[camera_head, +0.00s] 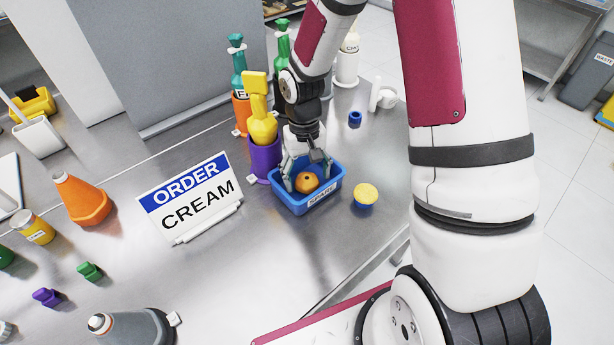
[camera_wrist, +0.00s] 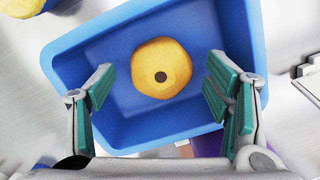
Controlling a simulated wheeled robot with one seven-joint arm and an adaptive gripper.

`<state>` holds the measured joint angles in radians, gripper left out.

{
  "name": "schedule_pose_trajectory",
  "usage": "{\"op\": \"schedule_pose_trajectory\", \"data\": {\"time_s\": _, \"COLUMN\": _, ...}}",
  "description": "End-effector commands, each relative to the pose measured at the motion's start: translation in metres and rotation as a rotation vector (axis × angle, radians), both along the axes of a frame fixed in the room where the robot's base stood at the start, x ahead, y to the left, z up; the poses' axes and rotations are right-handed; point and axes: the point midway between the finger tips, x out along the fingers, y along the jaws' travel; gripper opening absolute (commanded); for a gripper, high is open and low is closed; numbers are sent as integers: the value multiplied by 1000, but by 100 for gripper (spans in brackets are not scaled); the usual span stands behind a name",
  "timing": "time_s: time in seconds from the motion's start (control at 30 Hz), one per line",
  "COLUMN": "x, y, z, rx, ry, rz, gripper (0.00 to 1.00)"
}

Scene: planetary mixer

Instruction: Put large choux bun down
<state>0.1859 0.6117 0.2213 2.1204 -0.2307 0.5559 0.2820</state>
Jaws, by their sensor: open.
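The large choux bun (camera_head: 307,182) is round and golden with a dark hole on top. It rests inside the blue tray labelled SPARE (camera_head: 332,192). In the wrist view the bun (camera_wrist: 160,58) lies on the tray floor, near the far part of the blue tray (camera_wrist: 75,65). My gripper (camera_head: 306,170) is over the tray with its fingers reaching down on either side of the bun. In the wrist view my gripper (camera_wrist: 160,88) is open, with a clear gap between each green pad and the bun.
A smaller bun in a blue cup (camera_head: 366,195) stands right of the tray. A purple container with a yellow bottle (camera_head: 262,128) stands close at left. The ORDER CREAM sign (camera_head: 190,197) is further left. Bottles stand behind.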

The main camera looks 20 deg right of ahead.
Motion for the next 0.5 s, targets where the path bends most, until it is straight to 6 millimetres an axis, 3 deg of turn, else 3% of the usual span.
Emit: {"op": "schedule_pose_trajectory", "data": {"time_s": 0.5, "x": 13, "y": 0, "z": 95, "rx": 0, "ry": -4, "rz": 0, "gripper": 72}}
